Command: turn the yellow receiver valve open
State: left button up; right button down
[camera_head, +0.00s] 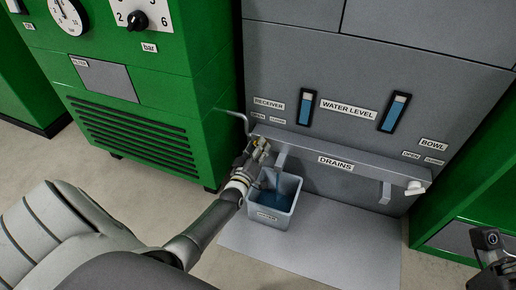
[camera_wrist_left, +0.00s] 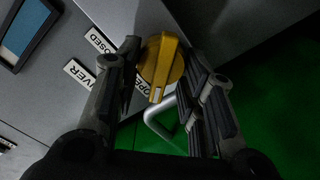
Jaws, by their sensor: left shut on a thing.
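The yellow receiver valve (camera_wrist_left: 160,62) is a round knob with a white mark on its lower edge in the left wrist view. My left gripper (camera_wrist_left: 163,75) has one finger on each side of the knob and is shut on it. The mark lies near the partly hidden OPEN label (camera_wrist_left: 144,84); the CLOSED label (camera_wrist_left: 101,40) is farther left. In the head view my left gripper (camera_head: 260,150) is at the left end of the drains ledge (camera_head: 320,152) and largely hides the valve. My right gripper (camera_head: 491,240) is at the lower right, away from the ledge; its jaws are unclear.
A grey bucket (camera_head: 266,215) with blue water stands below the ledge on a grey floor plate (camera_head: 330,250). A white bowl valve (camera_head: 415,188) is at the ledge's right end. Green cabinets (camera_head: 195,80) stand on both sides. A bent pipe (camera_wrist_left: 155,120) runs close to the knob.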

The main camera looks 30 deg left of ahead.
pick_arm(q)
jog(key=shift+n, duration=0.5)
jog(key=o, duration=1)
jog(key=v, duration=1.2)
jog(key=shift+f, duration=0.1)
